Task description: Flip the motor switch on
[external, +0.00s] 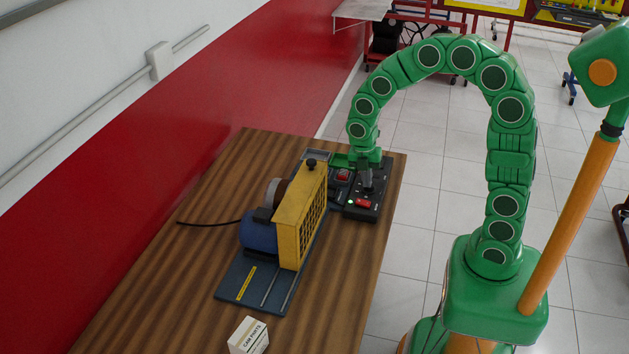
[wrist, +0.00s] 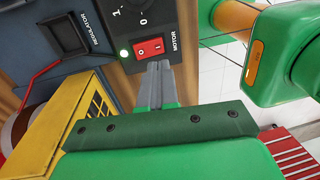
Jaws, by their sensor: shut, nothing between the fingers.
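The motor switch (wrist: 150,48) is a red rocker with white marks, beside the label MOTOR on a dark control panel (external: 370,213). The switch also shows in the external view (external: 363,203). A small green light (wrist: 124,54) glows beside it. My gripper (wrist: 158,66) is shut and empty, with its fingertips just below the switch's lower edge in the wrist view. In the external view my gripper (external: 366,187) points down over the panel, close to the switch. I cannot tell whether the tips touch it, nor which side of the rocker is pressed.
A black knob marked 1 and 0 (wrist: 133,4) sits on the panel near the switch. A REGULATOR part (wrist: 62,36) is to its left. A yellow guard (external: 292,225) and blue motor (external: 260,233) stand left of the panel. A white box (external: 249,336) is at the near table edge.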

